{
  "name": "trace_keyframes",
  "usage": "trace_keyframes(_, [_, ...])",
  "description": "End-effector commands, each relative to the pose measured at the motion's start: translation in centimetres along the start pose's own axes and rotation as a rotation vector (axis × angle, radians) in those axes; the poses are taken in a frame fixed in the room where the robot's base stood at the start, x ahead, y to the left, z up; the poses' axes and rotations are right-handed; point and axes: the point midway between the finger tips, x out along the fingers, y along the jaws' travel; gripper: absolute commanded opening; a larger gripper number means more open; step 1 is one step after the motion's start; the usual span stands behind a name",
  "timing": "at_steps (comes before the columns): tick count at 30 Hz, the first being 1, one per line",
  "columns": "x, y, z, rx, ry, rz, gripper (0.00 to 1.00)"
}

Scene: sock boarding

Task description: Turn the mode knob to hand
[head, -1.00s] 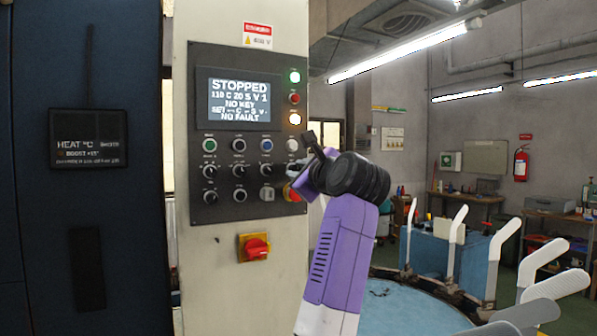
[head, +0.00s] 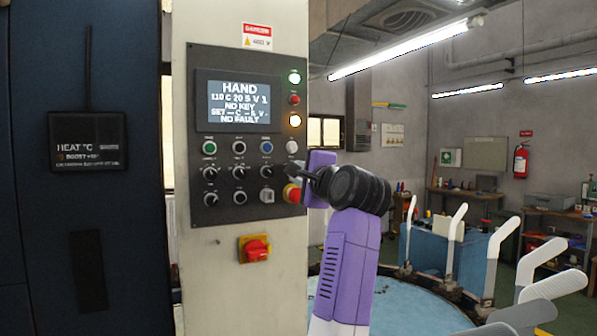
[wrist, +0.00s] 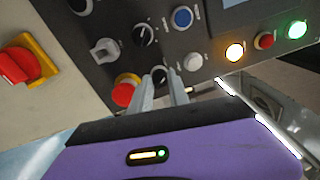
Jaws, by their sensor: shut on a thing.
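The control panel (head: 225,222) stands on a cream column, and its screen (head: 239,102) reads HAND at the top. My gripper (head: 288,168) reaches in from the right to the panel's right-hand column of controls. In the wrist view, its two fingers (wrist: 161,80) are shut on a round black knob (wrist: 160,73), which I take as the mode knob. This knob sits between the white button (wrist: 193,62) and the red emergency stop (wrist: 123,92). In the head view the gripper hides it. Its label and pointer cannot be read.
The emergency stop (head: 292,193) is just below my gripper. Other black knobs, such as one (head: 267,171) to its left, are close by. A red and yellow switch (head: 255,248) is lower on the column. A blue round table (head: 400,305) with pale sock boards stands to the right.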

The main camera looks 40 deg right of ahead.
Motion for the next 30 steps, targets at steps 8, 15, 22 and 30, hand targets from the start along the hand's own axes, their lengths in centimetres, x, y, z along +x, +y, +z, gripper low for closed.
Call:
trace_keyframes(8, [0.01,0.16,0.02,-0.116,-0.006,-0.003,0.00])
trace_keyframes(15, [0.01,0.19,0.05,-0.151,-0.008,-0.004,0.00])
trace_keyframes(22, [0.02,0.21,0.05,-0.153,-0.008,-0.003,0.00])
trace_keyframes(30, [0.02,0.17,0.03,-0.152,-0.008,-0.004,0.43])
